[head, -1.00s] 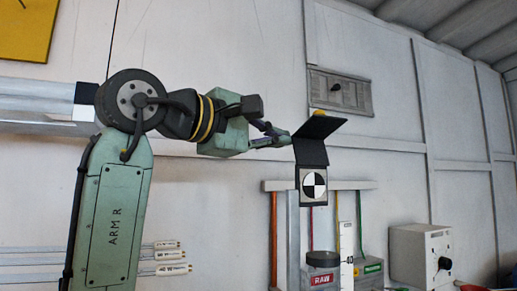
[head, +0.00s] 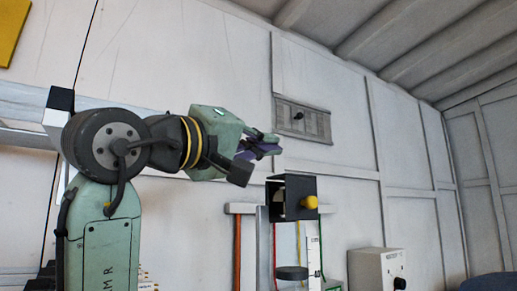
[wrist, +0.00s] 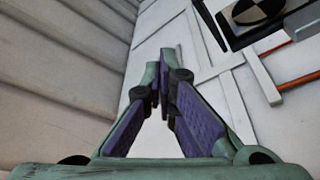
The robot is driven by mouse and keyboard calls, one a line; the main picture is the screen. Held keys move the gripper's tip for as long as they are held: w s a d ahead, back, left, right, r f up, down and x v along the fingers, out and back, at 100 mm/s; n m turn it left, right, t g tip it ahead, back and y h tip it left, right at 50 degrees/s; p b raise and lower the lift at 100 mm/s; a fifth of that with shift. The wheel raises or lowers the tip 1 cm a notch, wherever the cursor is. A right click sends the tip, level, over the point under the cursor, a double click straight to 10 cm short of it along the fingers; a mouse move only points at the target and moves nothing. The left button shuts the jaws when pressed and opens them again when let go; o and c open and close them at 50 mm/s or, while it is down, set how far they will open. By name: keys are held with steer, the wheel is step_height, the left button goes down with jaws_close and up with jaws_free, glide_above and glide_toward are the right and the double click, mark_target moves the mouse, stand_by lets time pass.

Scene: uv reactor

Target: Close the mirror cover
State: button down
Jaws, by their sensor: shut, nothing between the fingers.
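The mirror cover (head: 303,186) is a dark flap with a yellow knob (head: 309,203). In the head view it hangs down in front of its dark housing, with a gap visible on its left side, so it looks not flat against it. The round black-and-white target (wrist: 257,10) shows at the top of the wrist view, next to a dark edge; it is hidden in the head view. My gripper (head: 273,145) is above and left of the cover, apart from it. Its purple-padded fingers (wrist: 158,85) are together and empty.
A white box with a dark dial (head: 378,270) stands at the lower right. Coloured tubes and a dark round piece (head: 291,273) are below the cover. The space right of the cover looks clear.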

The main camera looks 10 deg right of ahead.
mark_target(297, 197)
steer(key=shift+s+d+f+m+g+h+b, duration=0.25)
steer(key=shift+s+f+m+g+h+b, duration=0.25)
steer(key=shift+m, duration=1.05)
steer(key=shift+s+d+f+m+g+h+b, duration=0.25)
steer(key=shift+s+f+m+h, duration=0.35)
steer(key=shift+m, duration=1)
steer(key=shift+s+d+f+m+g+h+b, duration=0.2)
steer(key=shift+s+f+m+g+h+b, duration=0.25)
steer(key=shift+m, duration=1.1)
steer(key=shift+s+f, duration=0.15)
steer(key=shift+f, duration=0.15)
